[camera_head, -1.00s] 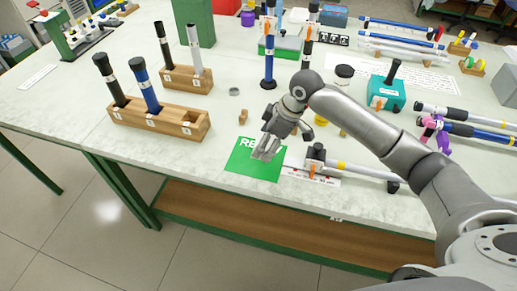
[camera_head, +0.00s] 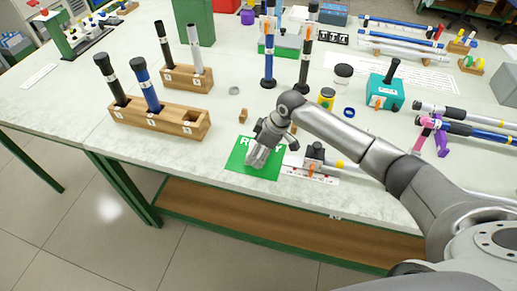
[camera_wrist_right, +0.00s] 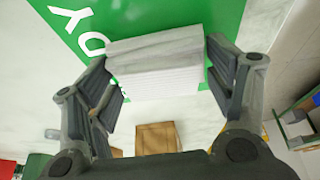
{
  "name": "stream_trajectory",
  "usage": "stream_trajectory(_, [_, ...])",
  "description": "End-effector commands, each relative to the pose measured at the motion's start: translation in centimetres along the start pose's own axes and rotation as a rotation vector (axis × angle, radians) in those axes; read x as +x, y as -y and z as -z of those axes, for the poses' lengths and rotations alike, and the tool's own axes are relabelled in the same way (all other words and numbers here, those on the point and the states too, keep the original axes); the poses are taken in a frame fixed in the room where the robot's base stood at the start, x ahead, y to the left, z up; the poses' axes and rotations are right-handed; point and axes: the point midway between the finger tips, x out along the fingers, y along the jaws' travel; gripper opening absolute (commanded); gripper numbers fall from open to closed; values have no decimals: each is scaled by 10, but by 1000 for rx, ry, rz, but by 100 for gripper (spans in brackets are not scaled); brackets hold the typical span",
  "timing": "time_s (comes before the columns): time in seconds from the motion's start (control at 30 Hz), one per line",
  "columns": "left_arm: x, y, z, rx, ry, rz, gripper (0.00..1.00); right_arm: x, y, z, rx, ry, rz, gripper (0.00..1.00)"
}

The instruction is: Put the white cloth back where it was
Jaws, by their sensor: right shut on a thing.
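My right gripper (camera_head: 263,146) is above the green mat (camera_head: 235,169) with white lettering, near the front edge of the bench. It is shut on the white cloth (camera_head: 256,157), which hangs low over the mat. In the right wrist view the folded white cloth (camera_wrist_right: 155,66) sits between the two fingers of the gripper (camera_wrist_right: 163,84), with the green mat (camera_wrist_right: 85,18) behind it. I cannot tell whether the cloth touches the mat. The cloth covers part of the lettering. My left gripper is not in view.
A small wooden block (camera_head: 243,116) lies just behind the mat; it shows in the wrist view too (camera_wrist_right: 157,138). A rod on a stand (camera_head: 316,157) is close right of the mat. A wooden rack (camera_head: 180,123) with dark and blue rods stands left.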

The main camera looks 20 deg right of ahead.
Motion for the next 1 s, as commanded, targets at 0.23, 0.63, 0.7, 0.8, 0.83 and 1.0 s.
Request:
stream_trajectory(0.23, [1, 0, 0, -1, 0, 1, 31, 2, 0, -1, 0, 0, 0, 97])
stream_trajectory(0.63, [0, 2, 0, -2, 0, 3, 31, 0, 0, 0, 0, 0, -1, 98])
stream_trajectory(0.7, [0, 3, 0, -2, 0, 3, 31, -5, -1, 0, 1, 0, -2, 98])
stream_trajectory(0.8, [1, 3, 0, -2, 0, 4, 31, -19, -1, 0, 0, -1, -3, 98])
stream_trajectory(0.83, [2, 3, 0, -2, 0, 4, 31, -25, -2, 0, -1, -1, -4, 98])
stream_trajectory(1.0, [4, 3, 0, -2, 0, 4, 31, -62, -1, 0, -2, -2, -4, 98])
